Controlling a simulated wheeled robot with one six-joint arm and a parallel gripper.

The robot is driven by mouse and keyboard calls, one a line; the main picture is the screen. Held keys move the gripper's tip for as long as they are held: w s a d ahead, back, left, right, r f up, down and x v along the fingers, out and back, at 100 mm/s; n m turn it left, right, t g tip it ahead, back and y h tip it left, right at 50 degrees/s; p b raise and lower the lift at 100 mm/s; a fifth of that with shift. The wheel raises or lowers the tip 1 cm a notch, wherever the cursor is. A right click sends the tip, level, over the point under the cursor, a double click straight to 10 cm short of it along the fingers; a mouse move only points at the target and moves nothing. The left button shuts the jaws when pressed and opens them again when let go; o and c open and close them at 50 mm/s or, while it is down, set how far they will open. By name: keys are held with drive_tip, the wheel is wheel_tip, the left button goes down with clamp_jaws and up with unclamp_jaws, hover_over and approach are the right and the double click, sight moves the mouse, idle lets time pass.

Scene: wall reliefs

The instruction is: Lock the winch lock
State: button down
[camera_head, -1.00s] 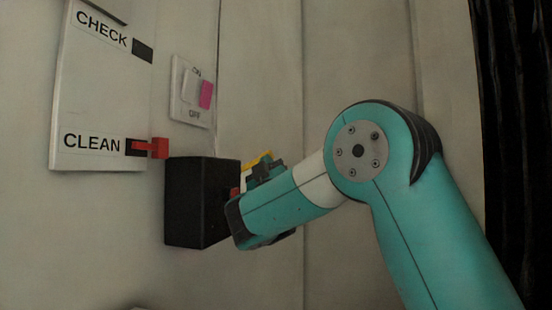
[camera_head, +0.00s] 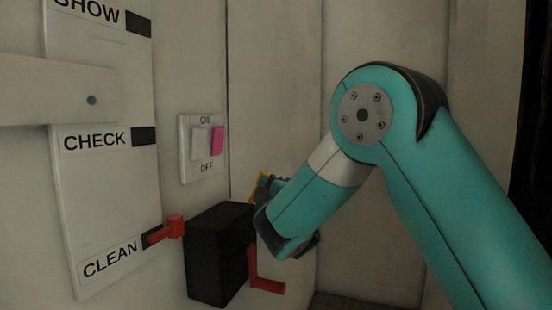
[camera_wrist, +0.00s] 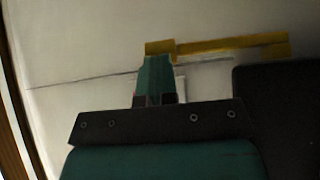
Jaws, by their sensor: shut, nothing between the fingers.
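The winch is a black box (camera_head: 218,255) on the wall left of my arm in the head view. A red crank handle (camera_head: 266,283) hangs low on its right side. A yellow bar (camera_wrist: 235,47), perhaps the winch lock, runs across the top of the wrist view beside a dark block (camera_wrist: 280,95). A bit of yellow (camera_head: 262,186) also shows in the head view, mostly hidden by my wrist. My gripper (camera_wrist: 156,68) is shut and empty. Its tips overlap the left end of the yellow bar in the picture; I cannot tell whether they touch.
A white panel (camera_head: 100,215) carries SHOW, CHECK and CLEAN labels, with a red pointer (camera_head: 166,231) at CLEAN. An ON/OFF switch plate (camera_head: 187,172) with a pink part sits above the winch. A pale bar (camera_head: 50,95) crosses the panel. The wall right of the winch is bare.

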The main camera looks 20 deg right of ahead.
drive_tip(key=w+a+n+g+p, duration=0.1)
drive_tip(key=p, duration=0.2)
drive_tip(key=a+r+n+g+y+p, duration=0.1)
drive_tip(key=p, duration=0.3)
drive_tip(key=shift+w+r, duration=0.2)
drive_tip(key=shift+w, duration=0.15)
drive_tip(key=s+f+b, duration=0.1)
drive_tip(key=s+b, duration=0.9)
drive_tip(key=s, duration=0.4)
drive_tip(key=shift+d+n, duration=0.3)
drive_tip(key=shift+f, duration=0.1)
